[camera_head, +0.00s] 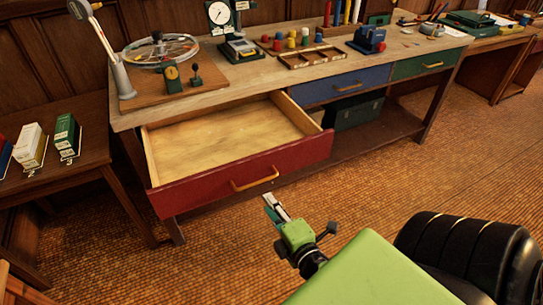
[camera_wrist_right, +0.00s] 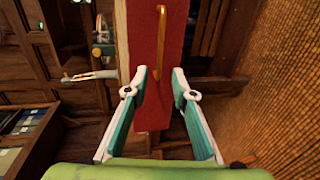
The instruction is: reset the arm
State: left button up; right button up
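My right gripper (camera_head: 272,205) is in front of the workbench, over the floor, below and a little right of the red drawer's handle in the head view. In the right wrist view its two fingers (camera_wrist_right: 159,76) stand apart with nothing held between them. The red drawer (camera_head: 200,193) is pulled out and looks empty inside. Its yellow handle (camera_head: 255,179) also shows in the right wrist view (camera_wrist_right: 160,40), beyond the fingertips and not gripped. My left gripper does not show in either view.
The workbench (camera_head: 215,86) carries a spoked wheel (camera_head: 165,50), a dial gauge, coloured pegs and a wooden tray (camera_head: 312,57). The blue (camera_head: 340,86) and green (camera_head: 428,64) drawers are shut. A side table with small boxes (camera_head: 31,144) stands left. Open floor (camera_head: 370,180) lies right of the red drawer.

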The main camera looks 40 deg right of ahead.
dwell(0.3)
jog(key=s+a+f+m+g+y, duration=0.15)
jog(key=s+f, duration=0.25)
jog(key=f, duration=0.7)
jog(key=s+a+f+m+g, duration=0.3)
jog(key=f, duration=0.8)
jog(key=s+a+f+m+g+y, duration=0.1)
jog(key=s+a+f+m+g, duration=0.2)
jog(key=f, duration=0.8)
jog(key=s+f+m+g, duration=0.1)
jog(key=s+f+g, duration=0.1)
jog(key=s+f, duration=0.3)
jog(key=s+f+m+g+y, duration=0.1)
jog(key=s+f, duration=0.4)
jog(key=s, duration=0.6)
jog(key=s+a+f+m+g, duration=0.1)
jog(key=s+f+m+g, duration=0.2)
jog(key=s+f, duration=0.2)
jog(key=s, duration=0.3)
jog(key=shift+s+f+g+p, duration=0.2)
jog(key=shift+s+g+p, duration=0.05)
jog(key=shift+g+p, duration=0.1)
